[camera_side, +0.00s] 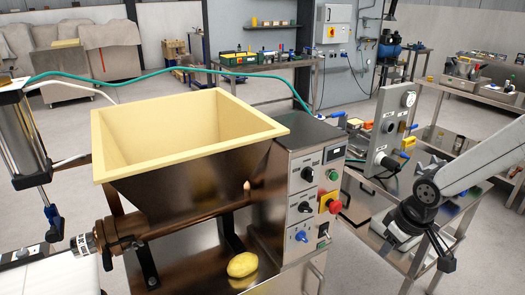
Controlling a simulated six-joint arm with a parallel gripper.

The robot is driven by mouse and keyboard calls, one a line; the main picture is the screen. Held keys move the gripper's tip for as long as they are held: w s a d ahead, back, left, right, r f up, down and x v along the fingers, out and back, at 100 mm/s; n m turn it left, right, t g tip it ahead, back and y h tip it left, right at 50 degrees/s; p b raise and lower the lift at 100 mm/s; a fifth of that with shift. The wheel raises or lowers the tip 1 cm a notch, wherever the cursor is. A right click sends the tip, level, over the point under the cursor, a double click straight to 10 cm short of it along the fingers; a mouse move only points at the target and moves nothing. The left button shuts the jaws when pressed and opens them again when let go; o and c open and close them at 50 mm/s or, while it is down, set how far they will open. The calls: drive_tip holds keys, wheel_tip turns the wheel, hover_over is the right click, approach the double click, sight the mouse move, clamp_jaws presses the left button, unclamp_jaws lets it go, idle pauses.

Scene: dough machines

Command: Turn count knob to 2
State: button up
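The dough machine has a steel control panel (317,200) on its right front. Three knobs run down its left column: a black top knob (308,174), a black middle knob (305,207) and a blue lower knob (301,236). Their labels and dial numbers are too small to read, so I cannot tell which is the count knob or its setting. My gripper (420,245) hangs to the right of the panel, clear of all the knobs. Its dark fingers point downward, and their opening is unclear.
A green button (333,175), a red stop button (334,206) and a switch (323,232) sit beside the knobs. A cream hopper (187,170) tops the machine; a dough lump (242,265) lies below. An upright grey panel (388,130) stands behind. Open space separates gripper and panel.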

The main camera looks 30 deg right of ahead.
drive_tip(key=shift+w, duration=0.1)
drive_tip(key=w+a+f+n+t, duration=0.1)
drive_tip(key=w+a+f+t, duration=0.1)
drive_tip(key=w+f+t, duration=0.3)
drive_tip(key=w+a+f+n+t, duration=0.2)
drive_tip(key=w+a+f+t, duration=0.1)
drive_tip(key=w, duration=0.4)
drive_tip(key=shift+s+a+f+n+t, duration=0.4)
drive_tip(key=shift+n+t, duration=0.3)
drive_tip(key=shift+t, duration=0.55)
drive_tip(key=shift+s+a+f+n+t, duration=0.35)
drive_tip(key=shift+f+n+t, duration=0.3)
drive_tip(key=shift+t, duration=0.55)
drive_tip(key=shift+s+a+f+n+t, duration=0.2)
drive_tip(key=shift+a+f+n+t, duration=0.4)
drive_tip(key=shift+t, duration=0.65)
drive_tip(key=shift+w+d+r, duration=0.15)
drive_tip(key=shift+w+r, duration=0.05)
drive_tip(key=shift+w, duration=0.05)
